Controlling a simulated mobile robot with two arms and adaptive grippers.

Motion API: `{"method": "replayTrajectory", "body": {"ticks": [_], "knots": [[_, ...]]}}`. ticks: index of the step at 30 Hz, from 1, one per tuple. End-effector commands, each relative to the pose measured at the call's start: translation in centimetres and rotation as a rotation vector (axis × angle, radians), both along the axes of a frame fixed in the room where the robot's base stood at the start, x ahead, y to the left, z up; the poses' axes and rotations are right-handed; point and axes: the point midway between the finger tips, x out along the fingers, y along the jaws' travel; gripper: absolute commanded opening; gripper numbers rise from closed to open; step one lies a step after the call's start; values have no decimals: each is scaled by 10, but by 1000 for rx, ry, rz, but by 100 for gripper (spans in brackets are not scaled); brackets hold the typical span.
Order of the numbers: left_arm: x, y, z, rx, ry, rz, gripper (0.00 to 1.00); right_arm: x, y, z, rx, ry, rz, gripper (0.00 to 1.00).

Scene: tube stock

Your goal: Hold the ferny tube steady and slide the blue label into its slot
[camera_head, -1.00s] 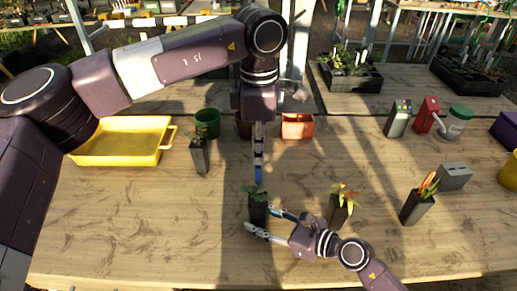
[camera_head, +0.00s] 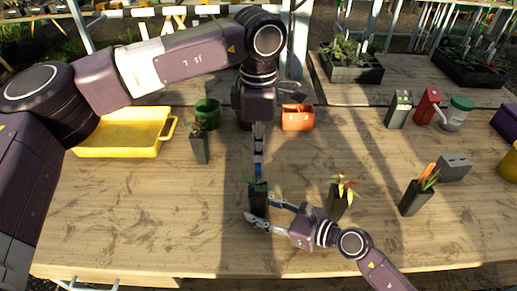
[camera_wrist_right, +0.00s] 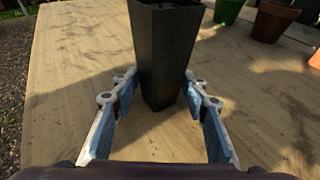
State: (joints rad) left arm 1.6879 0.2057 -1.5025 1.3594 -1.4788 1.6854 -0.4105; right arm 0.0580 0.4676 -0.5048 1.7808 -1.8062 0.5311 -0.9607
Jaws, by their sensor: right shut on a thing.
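The ferny tube (camera_head: 258,203), a dark square pot with green leaves, stands upright on the table in the head view. My right gripper (camera_head: 262,212) is shut on it, with one finger on each side. In the right wrist view the black tube (camera_wrist_right: 165,55) stands between the blue-padded fingers (camera_wrist_right: 163,105). My left gripper (camera_head: 258,172) points straight down at the top of the tube, its tips among the leaves. The blue label cannot be made out clearly there, and the slot is hidden. Whether the left fingers are open or shut is not clear.
Other dark plant tubes stand at the left (camera_head: 200,150), right (camera_head: 337,203) and far right (camera_head: 413,200). A yellow tray (camera_head: 120,150), a green pot (camera_head: 208,108) and an orange pot (camera_head: 298,118) stand behind. A grey block (camera_head: 454,168) lies at right. The front left table is clear.

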Motion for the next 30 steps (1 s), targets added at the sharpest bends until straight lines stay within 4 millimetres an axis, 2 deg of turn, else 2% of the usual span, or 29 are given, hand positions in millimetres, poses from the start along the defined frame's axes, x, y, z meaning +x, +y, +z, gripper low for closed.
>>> {"method": "replayTrajectory", "body": {"ticks": [30], "knots": [[0, 0, -39, 0, 1, 1, 0, 0, 0, -1, -1, 1, 0, 28]]}}
